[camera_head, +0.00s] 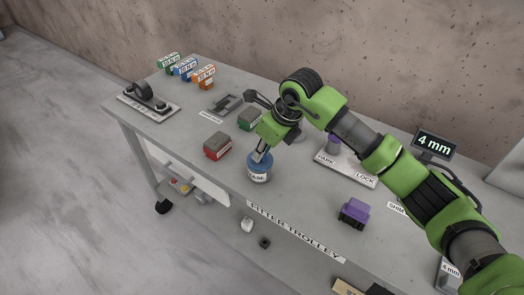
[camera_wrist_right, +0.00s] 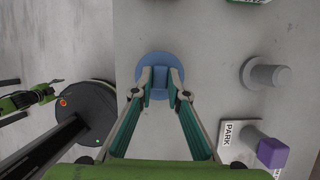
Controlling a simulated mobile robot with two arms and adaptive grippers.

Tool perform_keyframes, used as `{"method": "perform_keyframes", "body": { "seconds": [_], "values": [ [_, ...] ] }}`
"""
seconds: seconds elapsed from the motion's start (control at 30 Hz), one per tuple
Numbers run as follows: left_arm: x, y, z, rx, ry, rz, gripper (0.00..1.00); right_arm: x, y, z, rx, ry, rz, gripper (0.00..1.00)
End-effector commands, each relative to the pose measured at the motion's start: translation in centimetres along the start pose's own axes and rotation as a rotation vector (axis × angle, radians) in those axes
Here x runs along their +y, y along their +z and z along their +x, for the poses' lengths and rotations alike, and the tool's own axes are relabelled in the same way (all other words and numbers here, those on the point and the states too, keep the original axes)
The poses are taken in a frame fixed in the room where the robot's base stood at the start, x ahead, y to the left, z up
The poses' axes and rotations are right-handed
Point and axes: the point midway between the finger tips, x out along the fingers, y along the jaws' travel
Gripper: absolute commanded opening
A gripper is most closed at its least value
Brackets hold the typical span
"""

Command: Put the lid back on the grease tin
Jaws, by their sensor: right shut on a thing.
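The grease tin (camera_head: 259,175) stands on the trolley top near its front edge, with a white label partly reading "EASE". Its round blue lid (camera_wrist_right: 147,66) shows from above in the wrist view, with a raised blue grip in the middle. My right gripper (camera_head: 262,153) points down over the tin. In the wrist view its fingers (camera_wrist_right: 160,84) are shut on the lid's grip. The lid is at the tin's top; I cannot tell whether it is fully seated. A green arm part, apparently my left arm, shows small at the left of the wrist view; its fingers are unclear.
A red block (camera_head: 217,146) stands left of the tin and a green block (camera_head: 249,119) behind it. A purple block (camera_head: 354,212) is to the right. Several coloured boxes (camera_head: 185,69) stand at the far left.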

Motion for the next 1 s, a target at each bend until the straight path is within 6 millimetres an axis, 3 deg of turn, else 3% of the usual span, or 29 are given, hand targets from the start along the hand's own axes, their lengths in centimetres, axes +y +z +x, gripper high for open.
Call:
{"method": "perform_keyframes", "body": {
  "seconds": [1.0],
  "values": [
    [0.02, 0.04, 0.45, 0.0, 0.0, 0.0, 0.53, 0.01, 0.03, -0.01, 0.0, 0.0, 0.0, 0.0]
  ]
}}
